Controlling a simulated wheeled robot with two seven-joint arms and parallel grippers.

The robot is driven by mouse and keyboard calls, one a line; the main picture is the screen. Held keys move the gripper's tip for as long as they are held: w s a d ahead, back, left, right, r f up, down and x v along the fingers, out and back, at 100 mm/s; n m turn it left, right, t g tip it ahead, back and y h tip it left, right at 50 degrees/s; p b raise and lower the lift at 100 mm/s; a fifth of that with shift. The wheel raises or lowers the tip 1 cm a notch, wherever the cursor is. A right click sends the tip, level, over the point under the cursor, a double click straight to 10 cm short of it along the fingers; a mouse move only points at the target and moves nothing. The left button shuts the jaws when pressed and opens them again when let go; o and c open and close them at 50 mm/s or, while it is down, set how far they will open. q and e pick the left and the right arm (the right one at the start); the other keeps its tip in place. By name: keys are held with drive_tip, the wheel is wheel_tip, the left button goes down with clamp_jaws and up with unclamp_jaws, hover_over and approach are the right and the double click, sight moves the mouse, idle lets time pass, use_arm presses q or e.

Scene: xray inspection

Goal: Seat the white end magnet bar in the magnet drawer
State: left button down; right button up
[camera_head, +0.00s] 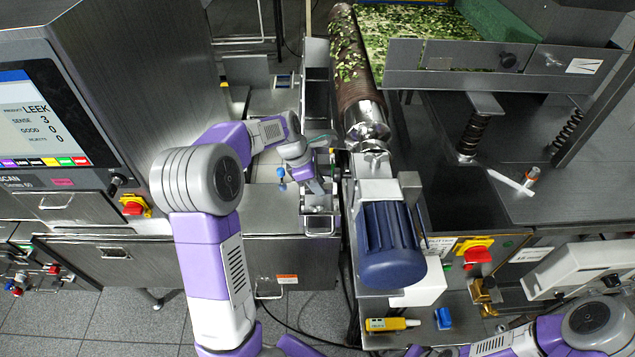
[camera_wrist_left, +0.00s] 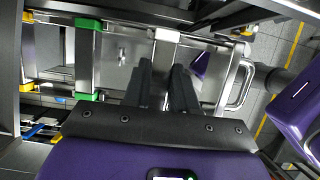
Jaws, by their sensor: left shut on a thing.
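The magnet drawer (camera_head: 319,224) is a small metal tray with a front handle, at the centre of the head view. It also shows in the left wrist view, with its looped handle (camera_wrist_left: 240,85) at right. My left gripper (camera_head: 318,190) reaches down over it. In the wrist view its two dark fingers (camera_wrist_left: 163,85) are shut on the white end magnet bar (camera_wrist_left: 167,36), a grey bar with a pale end. The bar lies over the drawer; I cannot tell whether it touches the bottom. My right gripper is out of view.
A green-ended bar (camera_wrist_left: 88,60) and a yellow-ended bar (camera_wrist_left: 28,55) show left of the fingers in the wrist view. A blue motor (camera_head: 390,245) and roller stand just right of the drawer. A screen cabinet (camera_head: 45,110) stands at left.

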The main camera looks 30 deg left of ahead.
use_arm(q)
drive_tip(key=shift+f+b, duration=0.35)
drive_tip(key=shift+f, duration=0.5)
drive_tip(key=c, duration=0.8)
unclamp_jaws()
drive_tip(key=shift+r, duration=0.1)
drive_tip(key=v, duration=0.7)
drive_tip(key=shift+r, duration=0.25)
